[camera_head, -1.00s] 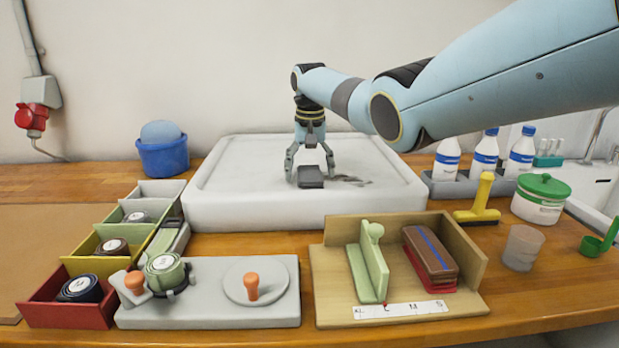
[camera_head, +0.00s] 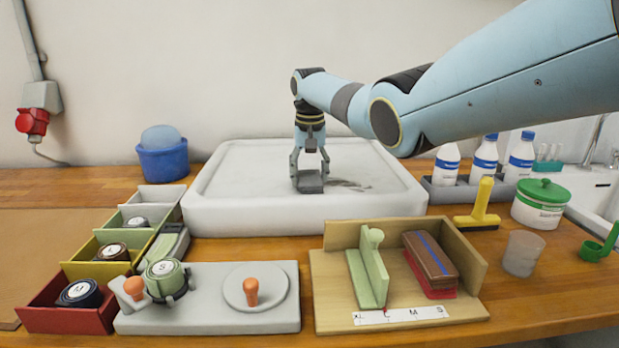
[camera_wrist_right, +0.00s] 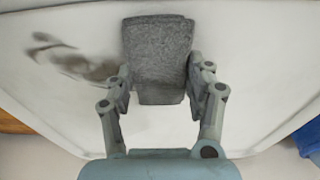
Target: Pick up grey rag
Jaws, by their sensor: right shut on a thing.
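The grey rag (camera_head: 310,184) is a small dark grey block-like cloth at the white tray (camera_head: 250,211), in the middle of the head view. My right gripper (camera_head: 310,172) points down over the tray and is shut on the rag, with one finger on each side. In the right wrist view the rag (camera_wrist_right: 158,55) shows its rough grey face between the fingers of the right gripper (camera_wrist_right: 158,88). I cannot tell whether the rag touches the tray floor. My left gripper is not in view.
A dark smear (camera_head: 350,185) marks the tray floor right of the rag. A blue bucket (camera_head: 163,160) stands left of the tray. A wooden holder (camera_head: 335,290), a grey board (camera_head: 205,310) and coloured bins (camera_head: 60,318) stand in front. Bottles (camera_head: 485,155) stand at the right.

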